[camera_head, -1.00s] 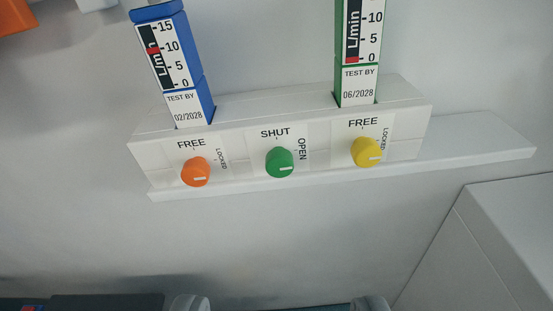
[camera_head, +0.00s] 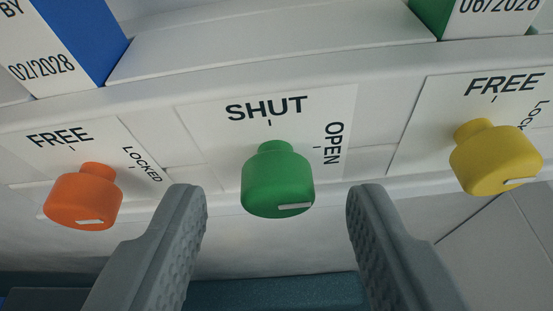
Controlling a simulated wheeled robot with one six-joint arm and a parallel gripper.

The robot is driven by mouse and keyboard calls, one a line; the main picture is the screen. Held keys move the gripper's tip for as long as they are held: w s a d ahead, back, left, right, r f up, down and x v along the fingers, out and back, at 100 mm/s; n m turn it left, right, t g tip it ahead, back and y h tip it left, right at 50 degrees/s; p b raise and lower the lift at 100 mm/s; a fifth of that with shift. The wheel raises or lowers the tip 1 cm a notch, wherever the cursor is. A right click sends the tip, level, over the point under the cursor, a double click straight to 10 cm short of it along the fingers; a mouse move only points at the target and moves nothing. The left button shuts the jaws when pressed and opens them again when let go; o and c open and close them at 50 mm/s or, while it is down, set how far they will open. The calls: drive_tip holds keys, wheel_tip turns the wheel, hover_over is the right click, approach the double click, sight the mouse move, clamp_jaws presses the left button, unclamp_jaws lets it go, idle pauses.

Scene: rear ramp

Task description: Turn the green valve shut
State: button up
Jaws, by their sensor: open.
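The green valve (camera_head: 277,182) is a round knob on the white panel, in the middle of the view. A label behind it reads SHUT above and OPEN to its right. A white mark on the knob's front face lies right of its middle, toward the OPEN side. My gripper (camera_head: 277,200) is open, with one grey finger on each side of the green valve and a little below it. There are gaps between the fingers and the knob, and I see no contact.
An orange knob (camera_head: 84,197) with a FREE/LOCKED label is on the left, close to my left finger. A yellow knob (camera_head: 495,157) with a similar label is on the right.

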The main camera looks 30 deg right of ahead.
drive_tip(key=shift+w+d+f, duration=0.2)
drive_tip(key=shift+w+d, duration=0.1)
drive_tip(key=shift+w, duration=0.05)
drive_tip(key=c, duration=1)
